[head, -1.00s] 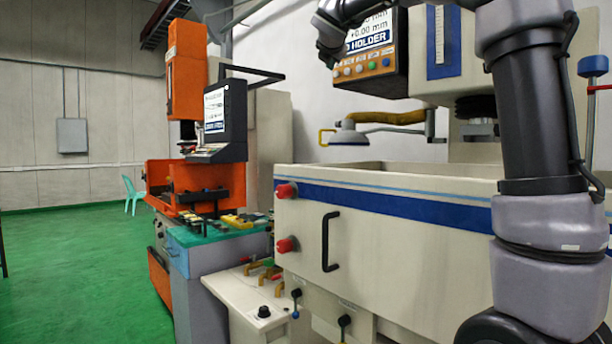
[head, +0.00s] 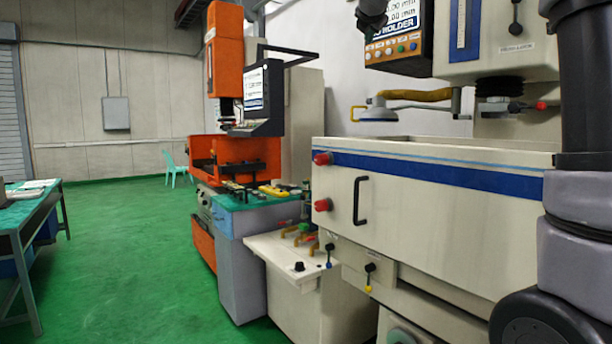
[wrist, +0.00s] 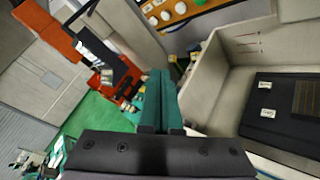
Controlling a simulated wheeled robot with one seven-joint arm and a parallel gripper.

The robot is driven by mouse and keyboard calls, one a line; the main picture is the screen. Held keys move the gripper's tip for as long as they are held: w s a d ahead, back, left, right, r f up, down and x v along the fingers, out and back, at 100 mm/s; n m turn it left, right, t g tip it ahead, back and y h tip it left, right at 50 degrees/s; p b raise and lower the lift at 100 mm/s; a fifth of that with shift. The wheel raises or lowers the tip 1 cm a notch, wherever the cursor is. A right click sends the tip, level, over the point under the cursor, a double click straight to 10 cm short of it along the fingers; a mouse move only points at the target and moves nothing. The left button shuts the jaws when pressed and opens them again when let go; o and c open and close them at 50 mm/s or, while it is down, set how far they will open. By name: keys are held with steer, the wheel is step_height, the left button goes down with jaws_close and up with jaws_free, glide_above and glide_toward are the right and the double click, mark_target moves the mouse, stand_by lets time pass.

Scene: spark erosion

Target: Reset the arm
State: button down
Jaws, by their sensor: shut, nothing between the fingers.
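My gripper (wrist: 158,90) shows in the wrist view, its two dark green fingers together with nothing between them. It is in the air, with the cream machine's tank (wrist: 212,85) to its right and the orange machine (wrist: 60,32) to its upper left. In the head view my arm stands at the right edge, and a dark part of it shows at the top. My gripper is out of that view.
The cream machine's tank (head: 430,220) fills the right, with a control panel (head: 398,42) above. An orange machine (head: 226,60) and a grey cabinet (head: 240,260) stand left of it. A table (head: 22,222) is at far left. Green floor (head: 120,260) between is clear.

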steer(key=s+d+f+m+g+y, duration=0.1)
steer(key=s+d+f+m+g, duration=0.3)
steer(key=s+f+m, duration=0.45)
steer(key=s+d+f+m+g, duration=0.2)
steer(key=s+d+f+m, duration=0.3)
steer(key=s+f+m, duration=0.4)
steer(key=s+a+f+m+g+y, duration=0.2)
steer(key=s+f+m+y, duration=0.1)
steer(key=s+f+m, duration=0.9)
steer(key=s+f, duration=0.4)
steer(key=s, duration=0.2)
steer(key=shift+s+a+f+g+y, duration=0.15)
steer(key=shift+s+f+g+y, duration=0.15)
steer(key=shift+s, duration=0.05)
